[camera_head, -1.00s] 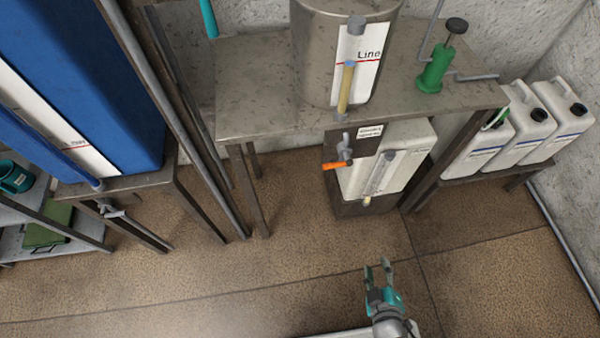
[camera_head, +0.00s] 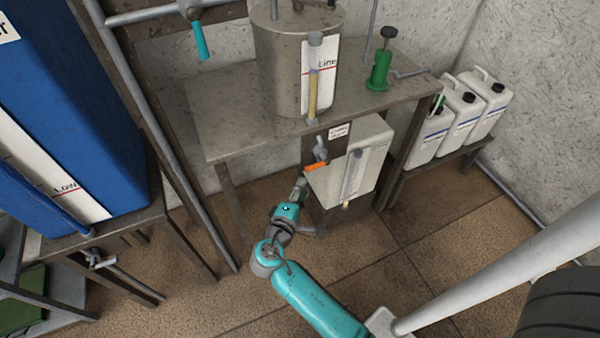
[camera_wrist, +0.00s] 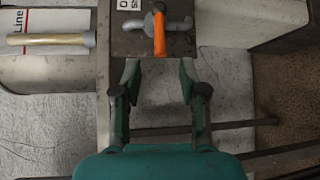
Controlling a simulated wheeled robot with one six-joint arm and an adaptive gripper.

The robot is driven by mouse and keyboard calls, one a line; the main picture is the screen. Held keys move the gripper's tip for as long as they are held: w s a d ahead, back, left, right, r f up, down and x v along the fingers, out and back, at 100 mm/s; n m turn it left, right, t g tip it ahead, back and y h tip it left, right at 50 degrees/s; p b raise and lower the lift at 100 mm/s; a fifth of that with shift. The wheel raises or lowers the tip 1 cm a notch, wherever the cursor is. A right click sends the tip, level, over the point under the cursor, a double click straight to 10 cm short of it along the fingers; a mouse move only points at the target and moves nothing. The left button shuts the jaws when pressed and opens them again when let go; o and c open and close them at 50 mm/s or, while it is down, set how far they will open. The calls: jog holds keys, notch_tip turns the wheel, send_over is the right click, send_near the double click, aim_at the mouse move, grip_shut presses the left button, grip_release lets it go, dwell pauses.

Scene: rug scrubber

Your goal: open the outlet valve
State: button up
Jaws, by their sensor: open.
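A valve with an orange lever handle (camera_head: 316,166) and a grey body (camera_head: 321,148) sits on a dark panel under the steel table, below a small white label (camera_head: 339,132) that I cannot fully read. In the wrist view the orange handle (camera_wrist: 159,34) lies upright in the picture, just beyond my fingertips, with the grey valve body (camera_wrist: 181,25) behind it. My gripper (camera_wrist: 160,76) is open and empty, its two fingers on either side of the handle's line, apart from it. In the head view my gripper (camera_head: 300,186) is just below and left of the handle.
A white container (camera_head: 368,150) with a sight tube stands right of the valve. The steel table (camera_head: 225,135) carries a metal tank (camera_head: 277,70) and a green pump (camera_head: 379,72). Another valve with a teal handle (camera_head: 202,40) is on the upper left pipe. White jugs (camera_head: 463,112) stand right.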

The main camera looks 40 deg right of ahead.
aim_at(313, 165)
jog(key=x, duration=1)
jog(key=shift+w+d, duration=0.25)
jog(key=shift+c, duration=0.2)
grip_shut()
